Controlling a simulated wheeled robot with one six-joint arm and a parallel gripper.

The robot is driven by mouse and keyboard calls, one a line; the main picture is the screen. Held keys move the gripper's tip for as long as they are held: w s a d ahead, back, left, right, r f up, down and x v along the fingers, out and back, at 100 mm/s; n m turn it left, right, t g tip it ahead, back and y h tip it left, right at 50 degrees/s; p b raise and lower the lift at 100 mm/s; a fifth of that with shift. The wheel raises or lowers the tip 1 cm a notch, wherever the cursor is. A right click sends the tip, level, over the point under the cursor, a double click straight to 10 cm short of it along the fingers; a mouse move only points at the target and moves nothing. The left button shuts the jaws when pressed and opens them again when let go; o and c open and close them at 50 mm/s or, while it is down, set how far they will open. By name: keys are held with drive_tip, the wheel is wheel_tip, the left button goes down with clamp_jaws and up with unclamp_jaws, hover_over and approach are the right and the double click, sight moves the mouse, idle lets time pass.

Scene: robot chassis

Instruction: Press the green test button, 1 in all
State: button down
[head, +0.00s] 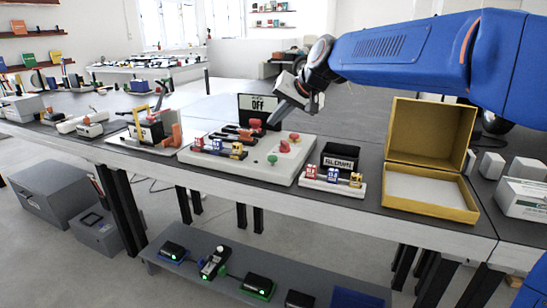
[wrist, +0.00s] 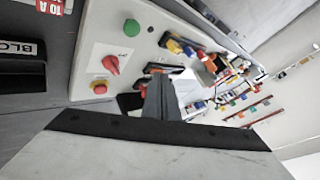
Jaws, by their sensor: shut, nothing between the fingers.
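The green test button (head: 272,159) is a round mushroom cap near the front of a pale panel (head: 245,168) on the bench. It also shows in the wrist view (wrist: 131,27), at the upper left. My gripper (head: 276,119) is shut and empty, pointing down above the back part of the panel. It is above and behind the green button, apart from it. In the wrist view its shut fingers (wrist: 160,98) show at the centre, and the button lies up and left of them. A red knob (head: 285,146) and a red button (head: 294,137) sit behind the green button.
Colored fuses (head: 219,147) stand on the panel's left part. An OFF sign (head: 258,105) stands behind the panel. A black BLOWN bin (head: 340,158), a fuse rack (head: 332,184) and an open yellow box (head: 430,190) are to the right. A lower shelf (head: 220,284) holds several devices.

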sight(275, 157)
drive_tip(key=shift+f, duration=4.35)
drive_tip(key=shift+f, duration=0.1)
drive_tip(key=shift+f, duration=0.25)
drive_tip(key=shift+f, duration=0.65)
drive_tip(key=shift+r, duration=1.05)
drive_tip(key=shift+r, duration=0.15)
drive_tip(key=shift+r, duration=2.35)
